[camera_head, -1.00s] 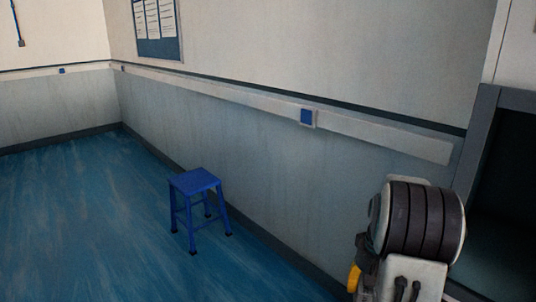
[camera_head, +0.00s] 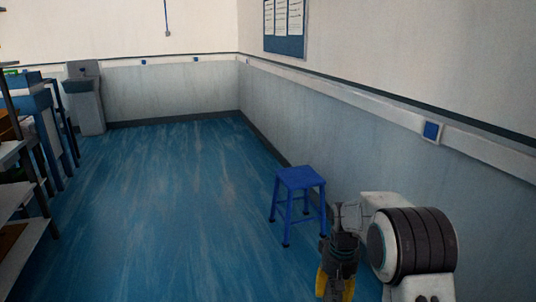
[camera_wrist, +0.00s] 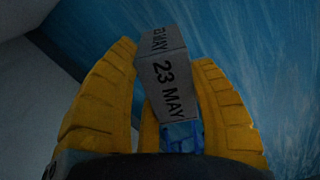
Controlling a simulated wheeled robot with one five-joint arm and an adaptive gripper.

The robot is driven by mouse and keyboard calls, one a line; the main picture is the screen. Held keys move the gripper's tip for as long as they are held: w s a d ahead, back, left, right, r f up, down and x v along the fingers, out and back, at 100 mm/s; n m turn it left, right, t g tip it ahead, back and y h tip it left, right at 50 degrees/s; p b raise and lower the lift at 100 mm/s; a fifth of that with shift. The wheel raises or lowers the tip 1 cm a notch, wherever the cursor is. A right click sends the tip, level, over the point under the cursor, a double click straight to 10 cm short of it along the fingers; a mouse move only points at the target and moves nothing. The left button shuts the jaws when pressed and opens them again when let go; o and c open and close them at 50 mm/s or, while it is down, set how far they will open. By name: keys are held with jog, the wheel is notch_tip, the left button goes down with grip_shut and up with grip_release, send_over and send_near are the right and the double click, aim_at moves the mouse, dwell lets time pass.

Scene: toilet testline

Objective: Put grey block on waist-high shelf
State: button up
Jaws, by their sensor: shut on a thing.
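A grey block (camera_wrist: 165,75) with "23 MAY" printed on its faces is held between the yellow fingers of my gripper (camera_wrist: 165,110) in the wrist view. In the head view my gripper (camera_head: 335,284) hangs at the lower right, with yellow fingers partly cut off by the frame's bottom edge. The block cannot be made out there. A shelving unit with pale boards (camera_head: 22,222) stands at the left edge, only partly in view. I cannot tell which of its levels is waist-high.
A blue stool (camera_head: 299,180) stands by the right wall, behind my gripper. The blue floor (camera_head: 170,220) between shelves and stool is clear.

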jog(key=shift+s+d+r+p, duration=0.1)
jog(key=shift+s+r+p, duration=0.1)
jog(key=shift+r+p, duration=1.1)
jog(key=shift+s+d+r+p, duration=0.15)
jog(key=shift+r+p, duration=0.35)
jog(key=shift+p, duration=1.5)
jog(key=p, duration=0.2)
jog(key=r+p, duration=0.1)
jog(key=shift+s+a+r+p, duration=0.1)
jog(key=shift+s+r+p, duration=0.05)
jog(key=shift+s+p, duration=0.25)
jog(key=shift+s+r+p, duration=0.15)
jog(key=shift+r+p, duration=0.1)
jog(key=shift+p, duration=0.55)
